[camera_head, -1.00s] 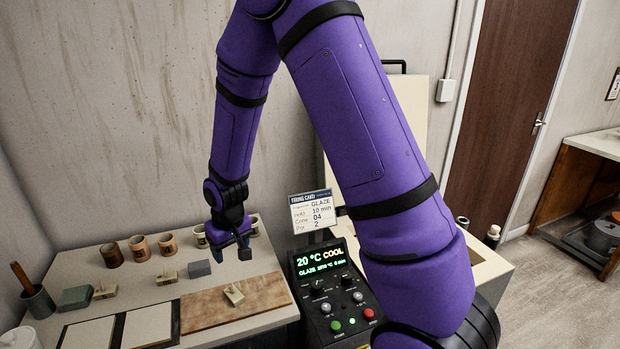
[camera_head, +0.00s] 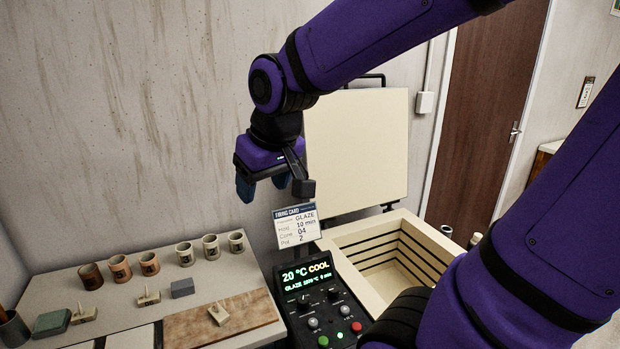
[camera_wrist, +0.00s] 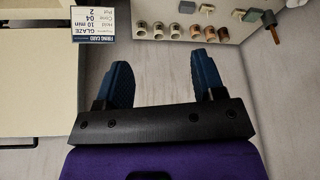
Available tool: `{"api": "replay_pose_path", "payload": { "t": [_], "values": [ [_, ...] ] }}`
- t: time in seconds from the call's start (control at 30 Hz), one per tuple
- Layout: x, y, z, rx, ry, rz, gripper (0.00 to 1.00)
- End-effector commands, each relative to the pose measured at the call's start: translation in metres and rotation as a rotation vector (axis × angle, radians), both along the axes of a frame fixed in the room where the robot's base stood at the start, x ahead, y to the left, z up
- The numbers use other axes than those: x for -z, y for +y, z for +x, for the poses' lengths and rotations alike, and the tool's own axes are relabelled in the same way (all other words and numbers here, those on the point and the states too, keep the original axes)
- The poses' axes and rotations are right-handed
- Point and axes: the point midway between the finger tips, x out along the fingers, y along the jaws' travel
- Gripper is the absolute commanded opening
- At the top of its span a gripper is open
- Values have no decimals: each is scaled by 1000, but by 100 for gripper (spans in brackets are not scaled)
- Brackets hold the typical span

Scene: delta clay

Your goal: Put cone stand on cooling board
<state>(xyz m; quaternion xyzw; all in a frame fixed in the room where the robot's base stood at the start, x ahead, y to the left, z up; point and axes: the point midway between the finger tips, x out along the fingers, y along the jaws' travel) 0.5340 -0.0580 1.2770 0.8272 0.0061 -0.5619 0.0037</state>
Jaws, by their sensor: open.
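Three small beige cone stands show in the head view. One cone stand (camera_head: 219,314) sits on the brown board (camera_head: 250,312), which looks like the cooling board. A second cone stand (camera_head: 148,299) stands on the table behind the board, and a third (camera_head: 84,315) is farther left, beside a green block. My gripper (camera_head: 274,186) is open and empty, raised in front of the wall, well above the table and away from the stands. Its two blue fingers spread apart in the wrist view (camera_wrist: 163,78).
Several cups (camera_head: 150,264) line the table's back. A grey block (camera_head: 182,288) and green block (camera_head: 52,323) lie nearby. The kiln (camera_head: 395,270) stands open and looks empty at right, its lid (camera_head: 357,145) upright. A control panel (camera_head: 323,303) and firing card (camera_head: 296,227) are beside it.

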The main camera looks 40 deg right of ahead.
Motion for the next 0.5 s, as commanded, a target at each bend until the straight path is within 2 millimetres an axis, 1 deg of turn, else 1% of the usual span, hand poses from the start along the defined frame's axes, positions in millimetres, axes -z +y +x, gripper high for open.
{"api": "replay_pose_path", "payload": {
  "t": [0.03,0.1,0.3,0.4,0.5],
  "values": [
    [-9,-2,-13,3,-17,0,63],
    [-17,-4,-31,6,-31,1,63],
    [-33,-9,-76,12,-67,3,63],
    [-37,-10,-91,15,-78,3,63],
    [-38,-10,-100,15,-83,3,63]
  ]
}}
